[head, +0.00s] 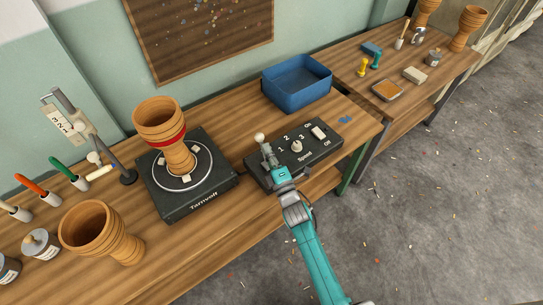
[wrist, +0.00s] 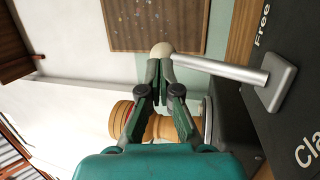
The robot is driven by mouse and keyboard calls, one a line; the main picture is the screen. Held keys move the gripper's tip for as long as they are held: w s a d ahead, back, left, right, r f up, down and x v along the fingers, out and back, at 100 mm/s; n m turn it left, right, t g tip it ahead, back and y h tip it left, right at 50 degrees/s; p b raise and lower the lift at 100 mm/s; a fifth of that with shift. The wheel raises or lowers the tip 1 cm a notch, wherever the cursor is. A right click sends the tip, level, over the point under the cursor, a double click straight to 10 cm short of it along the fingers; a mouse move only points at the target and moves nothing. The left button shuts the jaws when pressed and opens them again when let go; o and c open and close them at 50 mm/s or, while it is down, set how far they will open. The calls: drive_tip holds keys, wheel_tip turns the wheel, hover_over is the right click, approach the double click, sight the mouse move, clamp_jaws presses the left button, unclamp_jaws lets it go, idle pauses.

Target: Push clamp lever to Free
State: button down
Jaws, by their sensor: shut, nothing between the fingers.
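The clamp lever is a metal rod (wrist: 225,70) with a pale ball knob (wrist: 163,48), rising from a grey base plate (wrist: 279,86) on a dark panel. In the wrist view the rod slants from its base toward the side of the "Free" label (wrist: 262,25); "Cla..." shows on the other side. In the head view the knob (head: 260,137) stands at the control box's left end. My gripper (wrist: 160,66) is shut and empty, its tips right at the knob; I cannot tell whether they touch. In the head view my gripper (head: 269,155) partly hides the lever.
The control box (head: 322,149) also carries a speed dial (head: 297,146) and an On/Off switch (head: 318,132). Left of it is a turntable (head: 217,182) bearing a goblet drum shell (head: 160,118). A blue bin (head: 298,88) stands behind the box.

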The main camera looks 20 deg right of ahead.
drive_tip(key=shift+w+a, duration=0.2)
drive_tip(key=shift+w, duration=0.4)
drive_tip(key=shift+w+a, duration=0.2)
drive_tip(key=shift+w, duration=0.35)
drive_tip(key=shift+w, duration=0.15)
drive_tip(key=shift+r, duration=0.15)
